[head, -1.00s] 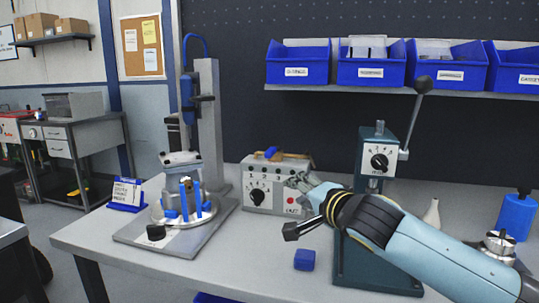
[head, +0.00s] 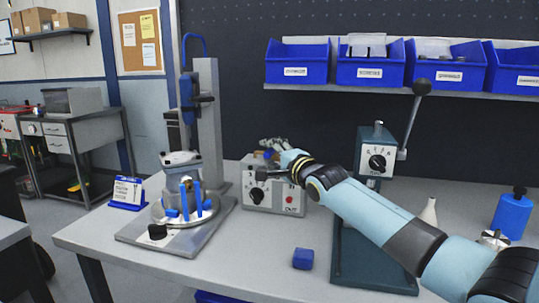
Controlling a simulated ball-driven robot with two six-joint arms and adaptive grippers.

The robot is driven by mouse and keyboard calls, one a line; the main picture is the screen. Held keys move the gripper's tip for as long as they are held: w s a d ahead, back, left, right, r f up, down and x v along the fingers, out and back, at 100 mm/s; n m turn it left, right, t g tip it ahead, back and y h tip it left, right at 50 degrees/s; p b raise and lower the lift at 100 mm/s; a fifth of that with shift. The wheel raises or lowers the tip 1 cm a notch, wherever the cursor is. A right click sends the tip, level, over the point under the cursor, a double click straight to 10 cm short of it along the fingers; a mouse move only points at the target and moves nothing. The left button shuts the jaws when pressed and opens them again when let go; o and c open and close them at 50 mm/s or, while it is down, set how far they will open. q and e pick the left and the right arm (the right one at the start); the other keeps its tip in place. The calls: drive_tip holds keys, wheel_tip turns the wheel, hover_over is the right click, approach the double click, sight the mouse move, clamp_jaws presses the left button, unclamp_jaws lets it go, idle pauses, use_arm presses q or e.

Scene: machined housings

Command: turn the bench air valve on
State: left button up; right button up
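A grey control box (head: 273,208) stands on the bench in the middle, with a black dial and a red button on its front. A small brass and blue fitting (head: 268,155), which looks like the air valve, lies along the top of the box. My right gripper (head: 270,146) is over the top of the box, at the fitting, and covers much of it. The fingers are too small and overlapped to tell whether they are open or shut, or touching the handle. My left gripper is out of view.
A measuring stand (head: 207,130) with a round base is left of the box. A dark press (head: 375,165) with a lever stands right, behind my arm. A blue block (head: 303,259) lies in front. Blue bins (head: 299,66) hang above.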

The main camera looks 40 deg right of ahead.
drive_tip(key=shift+w, duration=0.5)
clamp_jaws()
